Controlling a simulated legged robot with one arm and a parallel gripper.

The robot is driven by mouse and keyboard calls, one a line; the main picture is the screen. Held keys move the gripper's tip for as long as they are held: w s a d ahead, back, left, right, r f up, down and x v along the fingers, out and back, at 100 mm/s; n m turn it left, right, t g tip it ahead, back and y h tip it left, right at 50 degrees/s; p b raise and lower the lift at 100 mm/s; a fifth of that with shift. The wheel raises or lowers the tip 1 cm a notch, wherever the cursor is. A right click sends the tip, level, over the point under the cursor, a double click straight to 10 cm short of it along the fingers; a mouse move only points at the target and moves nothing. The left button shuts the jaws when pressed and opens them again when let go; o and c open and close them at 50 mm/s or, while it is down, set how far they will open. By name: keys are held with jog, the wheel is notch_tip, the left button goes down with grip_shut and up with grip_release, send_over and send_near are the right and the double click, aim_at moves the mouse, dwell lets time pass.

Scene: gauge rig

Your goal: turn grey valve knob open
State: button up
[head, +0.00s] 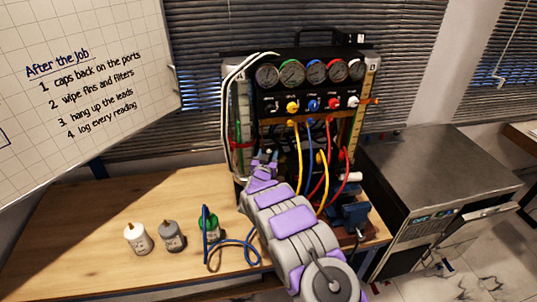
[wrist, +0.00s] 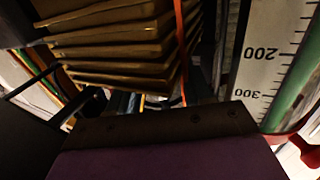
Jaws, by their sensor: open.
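A gauge rig (head: 262,128) stands at the back of the bench with a row of valve knobs under its gauges. The leftmost knob, apparently the grey valve knob (head: 275,106), is small and dim in the head view, and its turn position cannot be read. My gripper (head: 264,157) is open, in front of the rig's lower left part, below the knob row and apart from it. The wrist view shows a purple part of mine along the bottom, brown stacked fins (wrist: 115,40) and a white scale (wrist: 268,50); no knob can be made out there.
Yellow (head: 293,107), blue (head: 314,105), red (head: 334,103) and white (head: 353,102) knobs sit to the right. Coloured hoses (head: 323,170) hang below them. Bottles (head: 172,236) and a blue lead stand on the wooden bench (head: 100,205). A metal cabinet (head: 440,165) is on the right.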

jog(key=shift+c, duration=0.4)
jog(key=c, duration=0.8)
jog(key=shift+w+d+r+n+y+b, duration=0.1)
jog(key=shift+n+y+b, duration=0.4)
jog(key=shift+y, duration=0.3)
jog(key=shift+c, duration=0.2)
jog(key=shift+n+y, duration=0.6)
jog(key=shift+y, duration=0.4)
jog(key=shift+n+y+b, duration=0.3)
jog(key=shift+n+y, duration=0.1)
jog(key=shift+y, duration=0.2)
jog(key=o, duration=0.9)
jog(key=shift+a, duration=0.2)
